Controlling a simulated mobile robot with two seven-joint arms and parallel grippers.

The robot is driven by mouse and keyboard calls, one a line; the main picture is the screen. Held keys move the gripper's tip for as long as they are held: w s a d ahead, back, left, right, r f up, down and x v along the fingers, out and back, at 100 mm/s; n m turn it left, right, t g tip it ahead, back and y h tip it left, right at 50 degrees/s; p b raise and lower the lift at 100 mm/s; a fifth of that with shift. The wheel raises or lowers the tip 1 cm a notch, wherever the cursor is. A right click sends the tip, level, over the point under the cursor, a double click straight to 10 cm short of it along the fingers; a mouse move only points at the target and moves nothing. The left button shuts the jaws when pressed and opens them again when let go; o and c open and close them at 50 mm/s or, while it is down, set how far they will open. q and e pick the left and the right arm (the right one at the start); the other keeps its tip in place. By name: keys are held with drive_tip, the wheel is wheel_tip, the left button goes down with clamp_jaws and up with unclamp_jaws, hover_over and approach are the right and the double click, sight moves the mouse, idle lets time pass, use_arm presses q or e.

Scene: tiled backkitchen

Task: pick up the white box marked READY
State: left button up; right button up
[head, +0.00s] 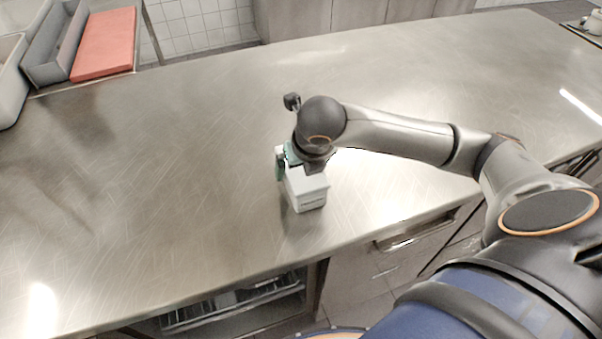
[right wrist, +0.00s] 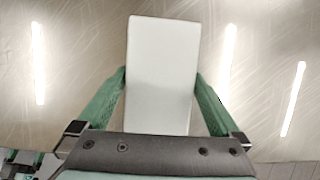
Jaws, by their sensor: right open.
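A white box (head: 308,189) stands on the steel counter near its front edge. A small dark marking shows on its front face, too small to read. In the right wrist view the plain white top of the box (right wrist: 161,75) lies between the green fingers. My right gripper (head: 287,163) is over the box from above, with one green finger showing at the box's left side. In the right wrist view my right gripper (right wrist: 163,95) is open, with a finger on each side of the box.
The steel counter (head: 170,160) is wide and bare around the box. A red board (head: 105,43) and a grey tray (head: 55,45) are at the far left. Below the front edge are an open shelf with a rack (head: 235,303) and a drawer handle (head: 415,235).

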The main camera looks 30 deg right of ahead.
drive_tip(key=shift+f+b, duration=0.2)
drive_tip(key=shift+b, duration=0.25)
drive_tip(key=shift+c, duration=0.4)
drive_tip(key=c, duration=1.5)
